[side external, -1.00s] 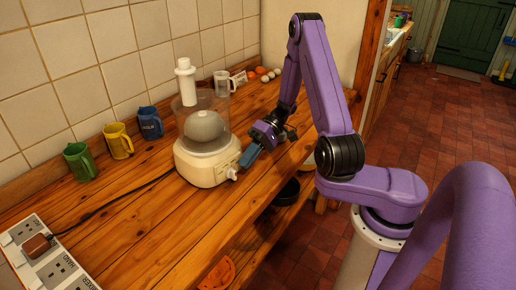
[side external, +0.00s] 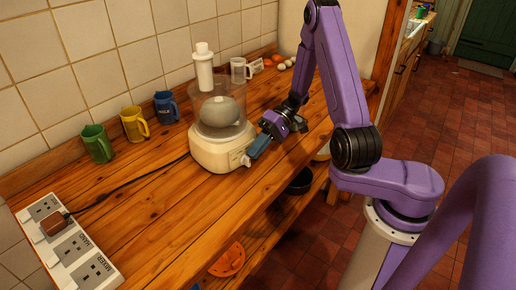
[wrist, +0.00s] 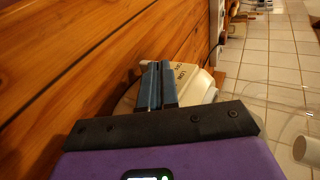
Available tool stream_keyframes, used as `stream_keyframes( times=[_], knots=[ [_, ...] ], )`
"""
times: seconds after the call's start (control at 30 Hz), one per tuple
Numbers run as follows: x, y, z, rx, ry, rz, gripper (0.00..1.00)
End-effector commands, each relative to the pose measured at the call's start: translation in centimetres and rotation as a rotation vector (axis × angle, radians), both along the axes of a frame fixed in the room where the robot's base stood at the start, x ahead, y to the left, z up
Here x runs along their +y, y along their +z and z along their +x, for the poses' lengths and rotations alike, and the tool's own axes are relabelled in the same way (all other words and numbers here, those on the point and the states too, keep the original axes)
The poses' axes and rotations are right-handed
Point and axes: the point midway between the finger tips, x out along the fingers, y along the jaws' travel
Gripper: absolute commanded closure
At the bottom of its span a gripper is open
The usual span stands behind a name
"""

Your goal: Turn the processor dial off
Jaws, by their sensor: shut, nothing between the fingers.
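The cream food processor (side external: 215,158) with a clear bowl stands on the wooden counter. Its front faces my arm. In the wrist view its base (wrist: 190,72) shows dark lettering beside the fingers; I cannot read it all clearly. My gripper (side external: 249,158) is at the front right of the base, with its blue fingers pointing down at the dial. The white dial is mostly hidden behind the fingertips. In the wrist view the two blue fingers (wrist: 157,68) lie together with nothing seen between them. I cannot tell whether they touch the dial or where it points.
Green (side external: 97,145), yellow (side external: 133,124) and blue (side external: 165,108) mugs stand along the tiled wall. A white mug (side external: 239,70) and eggs are behind the processor. A black cable runs to a brown plug (side external: 54,223) in a socket strip (side external: 70,250).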

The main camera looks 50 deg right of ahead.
Motion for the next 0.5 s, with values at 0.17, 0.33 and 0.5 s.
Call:
stream_keyframes(
  times=[0.17, 0.33, 0.5],
  knots=[
    [0.3, 0.1, 0.1, -0.001, 0.001, 0.000, 1.00],
    [0.7, 0.2, 0.1, 0.000, 0.002, 0.001, 1.00],
    [1.1, 0.4, 0.2, 0.000, 0.000, 0.001, 1.00]
  ],
)
